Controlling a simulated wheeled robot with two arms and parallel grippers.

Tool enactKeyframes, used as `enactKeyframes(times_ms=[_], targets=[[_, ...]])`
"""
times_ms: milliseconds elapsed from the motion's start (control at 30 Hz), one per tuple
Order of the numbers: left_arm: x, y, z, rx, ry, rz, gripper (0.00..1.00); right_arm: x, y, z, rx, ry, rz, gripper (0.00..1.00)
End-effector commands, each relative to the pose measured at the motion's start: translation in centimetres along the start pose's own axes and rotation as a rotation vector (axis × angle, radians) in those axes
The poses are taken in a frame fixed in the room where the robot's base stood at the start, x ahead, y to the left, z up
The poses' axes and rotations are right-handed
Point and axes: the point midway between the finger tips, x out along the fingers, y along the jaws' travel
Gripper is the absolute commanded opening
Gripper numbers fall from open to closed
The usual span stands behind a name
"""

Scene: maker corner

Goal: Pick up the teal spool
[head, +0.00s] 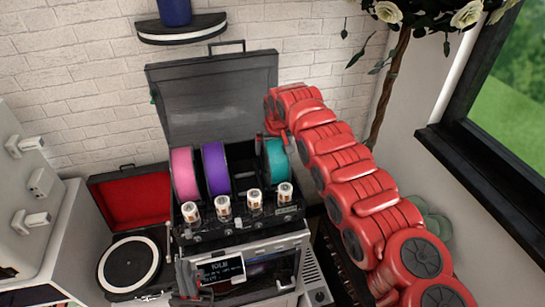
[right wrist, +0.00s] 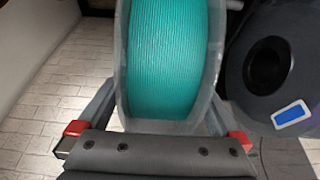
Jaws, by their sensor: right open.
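The teal spool (head: 274,160) stands upright at the right end of the spool row in the dark open-lidded box. It fills the middle of the right wrist view (right wrist: 166,60), with a pale translucent rim around the teal winding. My right gripper (right wrist: 160,112) is open, with one finger on each side of the spool's near edge; I cannot tell whether they touch it. In the head view the red right arm reaches in from the right and hides most of that gripper. My left gripper (head: 186,280) seems to show as a dark shape low in front of the box; its jaws are unclear.
A pink spool (head: 185,174) and a purple spool (head: 216,168) stand left of the teal one. Several small cylinders line the box front (head: 240,224). The raised lid (head: 215,95) is behind. A turntable (head: 129,264) is at left. A dark round part (right wrist: 268,65) sits close at right.

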Motion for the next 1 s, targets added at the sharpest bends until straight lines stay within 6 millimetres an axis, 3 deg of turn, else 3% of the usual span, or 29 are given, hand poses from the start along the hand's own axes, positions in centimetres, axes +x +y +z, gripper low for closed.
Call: enactKeyframes(times_ms=[67,567,1000], targets=[[-0.01,0.0,0.0,0.0,0.0,0.0,0.0,0.0,0.01,0.0,0.0,0.0,0.0,0.89],[-0.01,0.0,0.0,0.0,0.0,0.0,0.0,-0.03,0.03,0.0,0.001,0.0,0.0,0.0],[-0.27,0.01,0.05,0.0,0.0,0.0,0.0,-0.32,0.03,-0.19,0.0,0.002,0.001,0.0]])
